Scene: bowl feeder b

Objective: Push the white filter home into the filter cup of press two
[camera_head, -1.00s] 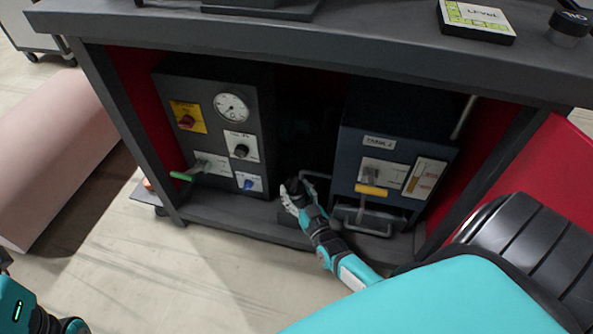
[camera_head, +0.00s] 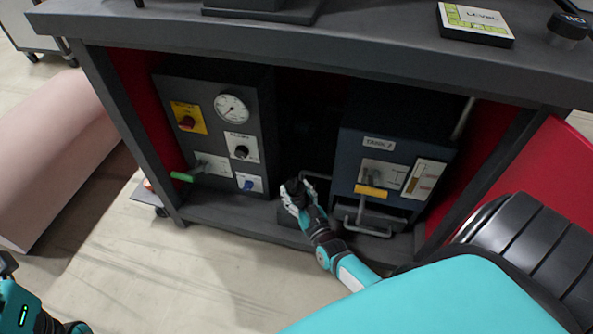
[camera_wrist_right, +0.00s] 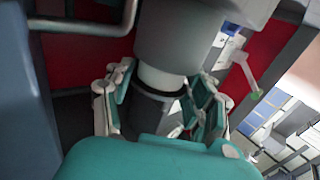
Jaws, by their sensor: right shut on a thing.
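My right gripper (camera_head: 293,190) is in the gap between the two cabinets, just left of press two (camera_head: 387,140). In the right wrist view its fingers (camera_wrist_right: 160,108) are shut around a dark cylinder (camera_wrist_right: 150,112) with a black rim. A white band (camera_wrist_right: 161,78), which looks like the white filter, shows just above that rim. A wider grey cylinder (camera_wrist_right: 178,38) lies directly above the white band. How deep the white part sits inside either cylinder is hidden. Only part of my left arm shows at the lower left; its gripper is not visible.
The left cabinet (camera_head: 215,125) carries a gauge, knobs and a green-handled lever (camera_head: 182,177). The dark benchtop (camera_head: 330,50) overhangs both. Open floor lies in front.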

